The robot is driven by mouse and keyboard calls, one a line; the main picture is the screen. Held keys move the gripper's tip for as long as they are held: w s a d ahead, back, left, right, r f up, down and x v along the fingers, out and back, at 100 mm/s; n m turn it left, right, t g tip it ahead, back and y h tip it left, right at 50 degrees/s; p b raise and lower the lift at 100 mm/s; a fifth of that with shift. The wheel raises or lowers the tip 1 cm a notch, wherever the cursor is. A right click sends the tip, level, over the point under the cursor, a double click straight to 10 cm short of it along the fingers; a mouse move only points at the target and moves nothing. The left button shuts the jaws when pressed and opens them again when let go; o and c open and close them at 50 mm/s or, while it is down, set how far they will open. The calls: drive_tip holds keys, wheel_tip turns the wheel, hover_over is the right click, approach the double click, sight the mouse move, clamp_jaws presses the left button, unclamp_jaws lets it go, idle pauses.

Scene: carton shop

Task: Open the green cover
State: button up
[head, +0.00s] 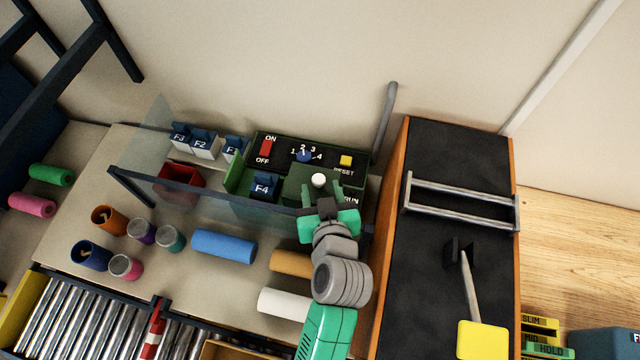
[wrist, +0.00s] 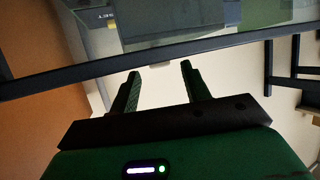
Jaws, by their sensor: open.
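Blue F4 block (head: 264,186), red bin (head: 180,182), blue roll (head: 224,246) and several cups lie left. A black-topped cabinet (head: 425,270) stands right.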

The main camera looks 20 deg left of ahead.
drive_tip(key=v, duration=0.5)
drive_tip(key=shift+s+d+r, duration=0.1)
drive_tip(key=shift+s+d, duration=0.05)
drive_tip(key=shift+s, duration=0.2)
drive_tip(key=shift+r, duration=0.1)
drive_tip(key=w+d+r+m+t+h+p, duration=0.1)
drive_tip(key=w+d+r+t+p, duration=0.15)
drive_tip(key=r, duration=1.15)
drive_tip(key=w+d+r+m+t+h+p, duration=0.1)
drive_tip(key=w+r+t+p, duration=0.2)
drive_tip(key=r, duration=1.2)
drive_tip(key=s+d+r+m+t+h+p, duration=0.1)
drive_tip(key=s+r+t, duration=0.3)
drive_tip(key=r, duration=0.9)
drive_tip(key=s+d+r+m+t+h+p, duration=0.1)
drive_tip(key=s+d+r+m+t+h, duration=0.2)
drive_tip(key=r, duration=1)
drive_tip(key=shift+s+d+r+t, duration=0.15)
drive_tip(key=shift+s+d+t, duration=0.2)
drive_tip(key=shift+s+d, duration=0.35)
